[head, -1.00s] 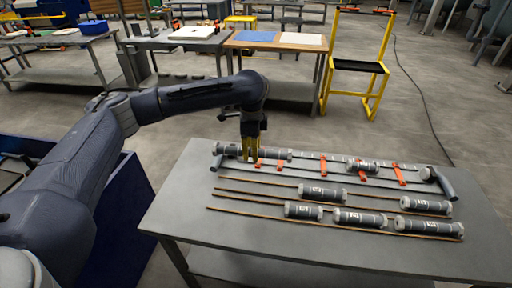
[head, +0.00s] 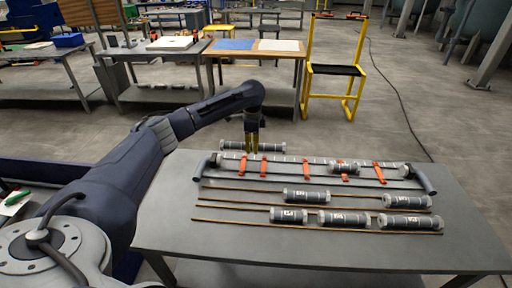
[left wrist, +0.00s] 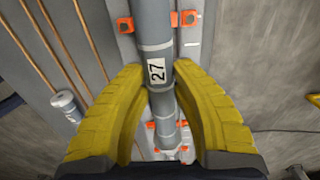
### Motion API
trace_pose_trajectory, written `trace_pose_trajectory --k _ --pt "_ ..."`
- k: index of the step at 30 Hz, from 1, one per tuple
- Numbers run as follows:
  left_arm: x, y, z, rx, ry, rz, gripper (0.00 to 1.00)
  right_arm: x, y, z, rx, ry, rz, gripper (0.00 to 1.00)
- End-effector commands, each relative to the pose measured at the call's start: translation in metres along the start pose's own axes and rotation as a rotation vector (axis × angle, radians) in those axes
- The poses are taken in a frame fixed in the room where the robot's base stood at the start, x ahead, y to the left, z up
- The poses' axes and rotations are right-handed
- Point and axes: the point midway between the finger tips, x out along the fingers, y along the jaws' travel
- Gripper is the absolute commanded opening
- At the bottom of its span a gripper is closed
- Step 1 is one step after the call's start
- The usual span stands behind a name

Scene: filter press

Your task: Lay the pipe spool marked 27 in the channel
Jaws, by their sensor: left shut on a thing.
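The pipe spool marked 27 (left wrist: 163,98) is a long grey cylinder with pale bands and a white label. My left gripper (head: 251,151) is shut on it; the two yellow fingers stand either side of the spool in the left wrist view (left wrist: 172,95). In the head view the spool (head: 272,146) shows at the channel's far left edge, seemingly raised above it. The channel (head: 305,176) has pale rails and orange clips (head: 264,166), with dark cylinders at its ends. A shorter grey spool (head: 343,167) lies in its right part. My right gripper is out of view.
Several other labelled spools, such as one (head: 307,196) in the middle and one (head: 405,222) at front right, rest on thin brown rods (head: 240,223) in front of the channel. The grey table's front strip (head: 330,250) is clear.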

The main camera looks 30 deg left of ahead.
Motion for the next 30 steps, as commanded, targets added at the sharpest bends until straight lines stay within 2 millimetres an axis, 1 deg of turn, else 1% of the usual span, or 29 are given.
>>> trace_pose_trajectory --k 6,16,30 --pt "0.014 0.001 -0.001 0.001 0.001 0.001 0.00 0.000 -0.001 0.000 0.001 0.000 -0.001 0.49" --pt "0.036 0.001 -0.001 -0.001 0.000 0.001 0.00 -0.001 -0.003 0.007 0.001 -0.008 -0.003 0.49" --pt "0.066 0.001 -0.001 0.001 0.000 0.001 0.00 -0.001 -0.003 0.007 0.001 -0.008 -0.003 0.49"
